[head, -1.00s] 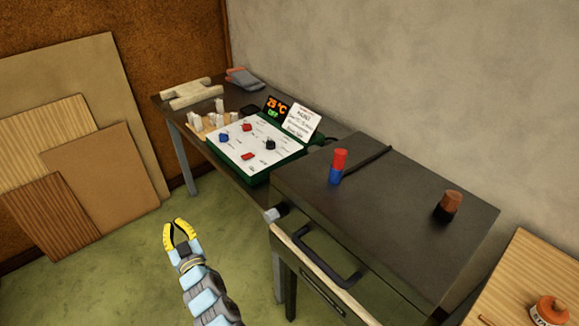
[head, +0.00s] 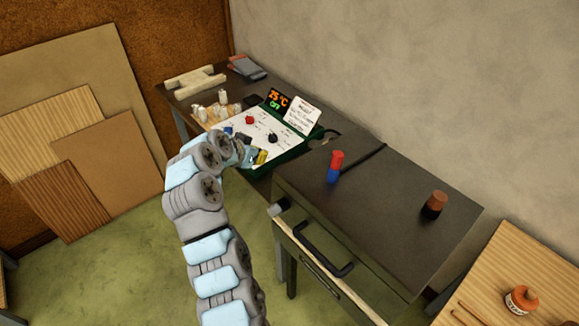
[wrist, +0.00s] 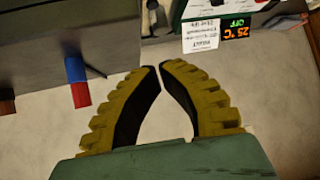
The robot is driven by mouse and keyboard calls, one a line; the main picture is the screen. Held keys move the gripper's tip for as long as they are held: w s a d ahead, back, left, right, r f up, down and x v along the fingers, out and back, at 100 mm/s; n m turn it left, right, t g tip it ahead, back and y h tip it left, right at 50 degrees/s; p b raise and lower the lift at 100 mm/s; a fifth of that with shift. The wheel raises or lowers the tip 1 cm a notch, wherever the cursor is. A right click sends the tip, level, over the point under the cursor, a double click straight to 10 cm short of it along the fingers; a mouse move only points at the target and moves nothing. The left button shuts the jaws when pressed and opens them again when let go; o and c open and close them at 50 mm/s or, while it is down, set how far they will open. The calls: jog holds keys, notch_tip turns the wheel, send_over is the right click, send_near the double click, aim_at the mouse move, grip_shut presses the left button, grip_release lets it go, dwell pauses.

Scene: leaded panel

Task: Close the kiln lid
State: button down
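The dark kiln (head: 300,190) stands right of centre in the head view. Its lid (head: 390,205) looks flat and down over the body, with a black handle (head: 323,250) on the front side. A red and blue post (head: 335,167) and a brown knob (head: 434,205) stand on top. My gripper (head: 261,157) is by the control board, left of the kiln, mostly hidden behind my arm. In the wrist view the yellow fingers (wrist: 160,68) nearly meet at the tips with nothing between them. The kiln's edge (wrist: 60,35) shows at upper left there.
The green control board (head: 290,150) with a display reading 25 °C OFF (head: 278,99) sits on the dark bench left of the kiln. Wooden boards (head: 80,140) lean at the left. A light wooden table (head: 490,275) with an orange-capped jar (head: 521,299) is at lower right.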

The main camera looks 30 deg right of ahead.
jog(key=s+r+m+g+p, duration=0.1)
jog(key=s+r+m+g, duration=0.2)
jog(key=s+r, duration=0.15)
jog(key=y+p, duration=0.1)
jog(key=p, duration=0.1)
send_over(295, 177)
jog(key=a, duration=0.2)
notch_tip(295, 177, down, 8)
jog(key=shift+s+d+r, duration=0.1)
jog(key=shift+s+d, duration=0.05)
notch_tip(295, 177, down, 2)
jog(key=shift+f+p, duration=0.15)
jog(key=shift+p, duration=0.15)
jog(key=shift+a+f, duration=0.25)
jog(key=shift+f, duration=0.6)
